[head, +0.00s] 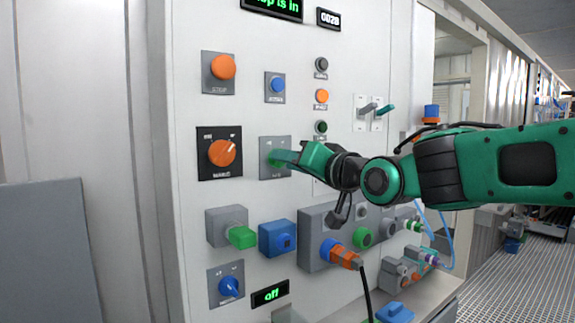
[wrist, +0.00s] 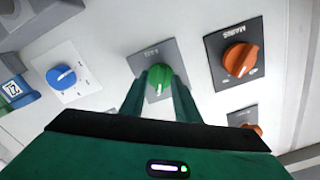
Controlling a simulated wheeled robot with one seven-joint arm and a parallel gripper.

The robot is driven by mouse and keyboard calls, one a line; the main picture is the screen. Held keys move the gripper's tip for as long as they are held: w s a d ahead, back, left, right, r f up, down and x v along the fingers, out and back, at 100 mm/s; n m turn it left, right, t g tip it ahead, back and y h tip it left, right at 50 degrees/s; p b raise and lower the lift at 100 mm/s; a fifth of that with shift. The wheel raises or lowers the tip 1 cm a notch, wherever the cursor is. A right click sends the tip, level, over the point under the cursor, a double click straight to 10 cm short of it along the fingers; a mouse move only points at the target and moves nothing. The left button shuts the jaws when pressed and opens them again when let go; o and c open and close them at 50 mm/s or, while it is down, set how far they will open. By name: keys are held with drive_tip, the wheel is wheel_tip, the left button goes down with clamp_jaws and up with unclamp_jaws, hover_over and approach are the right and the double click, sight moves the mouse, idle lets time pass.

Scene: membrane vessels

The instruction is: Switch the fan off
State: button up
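A green knob (wrist: 159,82) on a grey plate shows in the wrist view, with a white pointer line on its face. Its label is too blurred to read surely, so I cannot tell that it is the fan switch. My gripper (wrist: 160,77) points at it, with one finger on each side of the knob. The fingers are apart; whether they touch the knob is unclear. In the head view my gripper (head: 274,158) is at the grey plate (head: 270,143), and its fingers largely hide the knob.
An orange knob (head: 222,153) labelled MAINS is left of my gripper. A blue button (head: 278,85) is above, a blue box (head: 277,239) below. A display (head: 270,294) reads "off". An orange plug (head: 341,254) with a black cable is lower right.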

clamp_jaws()
drive_tip(key=shift+n, duration=0.3)
drive_tip(key=n, duration=1.1)
drive_tip(key=shift+f, duration=0.2)
drive_tip(key=shift+n, duration=0.3)
idle(0.5)
